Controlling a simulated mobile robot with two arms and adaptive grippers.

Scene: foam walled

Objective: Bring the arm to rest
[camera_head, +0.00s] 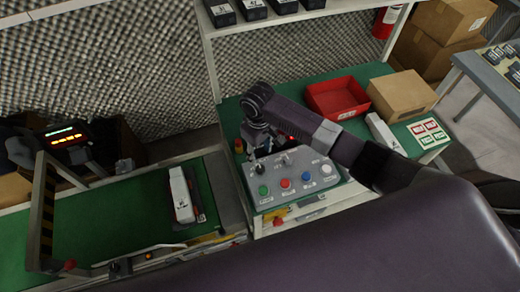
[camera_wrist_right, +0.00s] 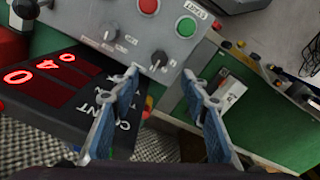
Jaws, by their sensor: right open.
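My right arm comes in from the right in the head view and reaches across the grey control box (camera_head: 290,195). My right gripper (camera_head: 257,150) hangs above the box's back left part, with its fingers pointing down. In the right wrist view the right gripper (camera_wrist_right: 163,88) is open, its two blue-padded fingers apart with nothing held between them. A black knob (camera_wrist_right: 157,62) on the box shows just beyond the fingertips. I cannot tell whether the fingers touch the box. My left gripper is not in view.
A counter display (camera_wrist_right: 50,80) with red digits stands beside the box. A red bin (camera_head: 338,97) and cardboard box (camera_head: 402,95) stand on the green bench behind my arm. At left, a green surface (camera_head: 110,220) carries a white and grey piece (camera_head: 181,195) beside a yellow-black frame (camera_head: 45,205).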

